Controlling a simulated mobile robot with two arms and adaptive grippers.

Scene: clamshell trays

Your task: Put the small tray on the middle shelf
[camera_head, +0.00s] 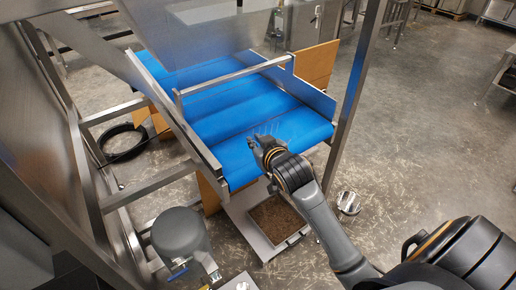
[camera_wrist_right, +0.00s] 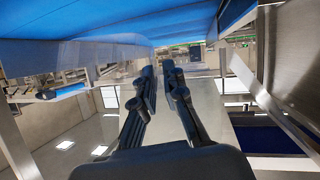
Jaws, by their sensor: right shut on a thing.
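My right gripper (camera_head: 258,146) reaches in from the lower right to the near edge of the blue belt surface (camera_head: 235,122). It is shut on a clear, see-through tray (camera_head: 267,130), of which only faint edges show at the fingertips. In the right wrist view, the gripper fingers (camera_wrist_right: 160,80) are close together, and the clear tray (camera_wrist_right: 110,52) shows faintly beyond them, below the blue surface. The tray's full outline is hard to make out. I cannot tell which surface is the middle shelf. My left gripper is not in view.
A metal bar (camera_head: 235,75) crosses above the blue surface, and a steel post (camera_head: 355,95) stands to its right. A low bin with brown contents (camera_head: 247,228) lies below the near edge. A grey cylinder (camera_head: 178,233) stands at lower left. The floor at right is mostly open.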

